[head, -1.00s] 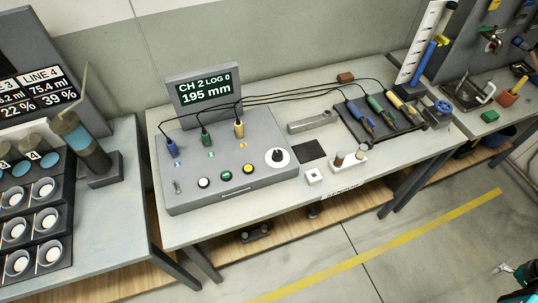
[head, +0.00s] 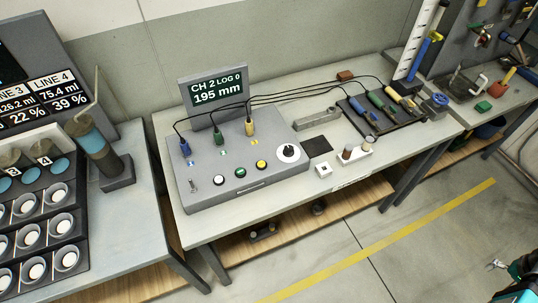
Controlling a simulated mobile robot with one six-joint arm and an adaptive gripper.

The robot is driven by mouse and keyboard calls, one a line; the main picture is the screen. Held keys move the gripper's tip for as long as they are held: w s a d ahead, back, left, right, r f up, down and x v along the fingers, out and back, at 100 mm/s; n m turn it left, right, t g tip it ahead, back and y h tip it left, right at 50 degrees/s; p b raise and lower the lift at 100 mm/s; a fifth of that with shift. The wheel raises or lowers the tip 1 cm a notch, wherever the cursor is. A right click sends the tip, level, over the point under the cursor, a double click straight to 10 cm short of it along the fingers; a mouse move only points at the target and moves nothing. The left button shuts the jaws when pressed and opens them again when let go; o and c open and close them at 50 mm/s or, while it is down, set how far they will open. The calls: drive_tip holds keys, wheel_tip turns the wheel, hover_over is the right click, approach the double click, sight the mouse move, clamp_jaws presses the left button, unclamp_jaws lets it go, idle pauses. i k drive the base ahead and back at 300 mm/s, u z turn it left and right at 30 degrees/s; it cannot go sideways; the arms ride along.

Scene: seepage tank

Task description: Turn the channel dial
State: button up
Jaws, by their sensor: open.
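The channel dial (head: 288,152) is a black knob with a pale mark on a round white plate. It sits at the right end of the sloped grey console (head: 215,170). The console's screen (head: 216,89) reads "CH 2 LOG 0" and "195 mm". My gripper (head: 494,265) is at the lower right edge, over the floor, well apart from the dial. Its jaws are open and look empty. Nothing hides the dial.
Floor in front of the bench (head: 370,240) is clear.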

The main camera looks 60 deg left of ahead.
sight(288, 150)
drive_tip(key=u, duration=0.05)
drive_tip(key=k, duration=0.4)
drive_tip(key=u, duration=0.75)
drive_tip(key=i, duration=1)
drive_tip(key=k, duration=0.5)
drive_tip(key=u, duration=0.05)
